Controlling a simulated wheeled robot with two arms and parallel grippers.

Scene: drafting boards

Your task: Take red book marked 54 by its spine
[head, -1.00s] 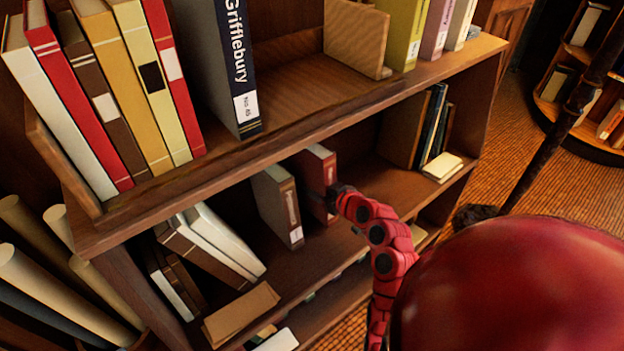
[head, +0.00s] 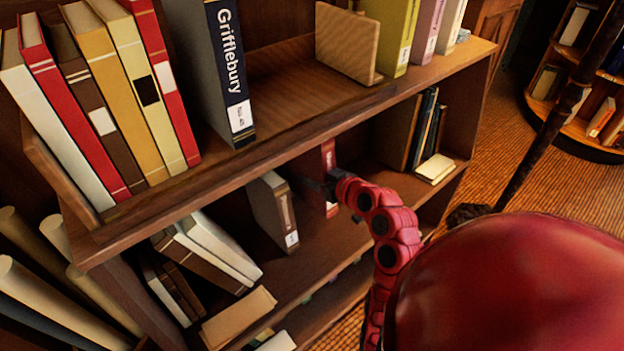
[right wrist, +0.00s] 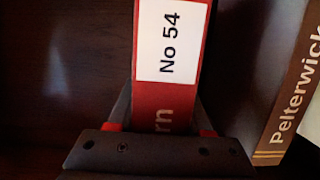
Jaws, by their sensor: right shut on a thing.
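The red book marked 54 (head: 328,160) stands upright on the middle shelf, mostly seen as a narrow red spine in the head view. In the right wrist view its white label (right wrist: 171,40) reads "No 54", with part of a word on the red below. My right gripper (head: 322,187) is shut on the book's spine, one finger on each side; its fingers also show in the right wrist view (right wrist: 166,118). The gripper hides part of the spine. My left gripper is not in view.
A brown book (head: 272,212), "Pelterwick" in the right wrist view (right wrist: 297,90), stands to the left of the red one in the head view, with a gap between. Dark books (head: 428,130) stand further right. The upper shelf board (head: 290,130) overhangs the space.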

